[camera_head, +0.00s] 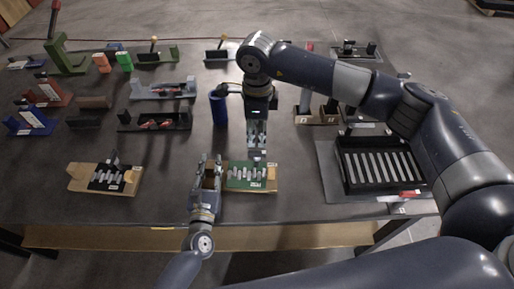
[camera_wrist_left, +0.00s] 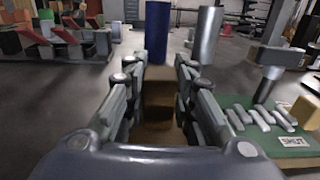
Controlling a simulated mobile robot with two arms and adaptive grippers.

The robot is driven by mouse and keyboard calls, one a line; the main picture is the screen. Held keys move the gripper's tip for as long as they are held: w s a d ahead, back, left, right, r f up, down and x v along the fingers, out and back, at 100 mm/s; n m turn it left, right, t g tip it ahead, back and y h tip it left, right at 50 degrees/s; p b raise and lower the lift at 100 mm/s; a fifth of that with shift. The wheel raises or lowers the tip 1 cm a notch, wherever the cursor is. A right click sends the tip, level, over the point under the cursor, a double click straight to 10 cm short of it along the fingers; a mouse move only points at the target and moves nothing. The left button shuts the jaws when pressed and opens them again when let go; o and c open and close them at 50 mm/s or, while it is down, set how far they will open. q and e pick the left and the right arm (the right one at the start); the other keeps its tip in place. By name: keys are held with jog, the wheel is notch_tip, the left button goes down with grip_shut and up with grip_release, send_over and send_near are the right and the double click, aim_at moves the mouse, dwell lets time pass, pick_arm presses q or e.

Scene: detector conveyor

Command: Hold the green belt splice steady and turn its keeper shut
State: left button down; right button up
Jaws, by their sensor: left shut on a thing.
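The green belt splice (camera_head: 240,184) lies near the table's front edge, with pale slanted bars and a small label on its green plate. My right gripper (camera_head: 257,148) points down just above the splice's back edge. Its fingertips overlap the keeper area, so I cannot tell whether they grip anything.
A similar splice with a black plate (camera_head: 105,180) lies to the left on a tan base. A blue cylinder (camera_head: 218,108) stands behind my left gripper. A black slotted tray (camera_head: 380,166) lies to the right. Several fixtures fill the back left; the table's front left is clear.

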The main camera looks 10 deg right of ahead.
aim_at(257, 152)
notch_tip(257, 152, down, 8)
jog(key=shift+r, duration=0.1)
jog(key=shift+c, duration=0.5)
grip_shut()
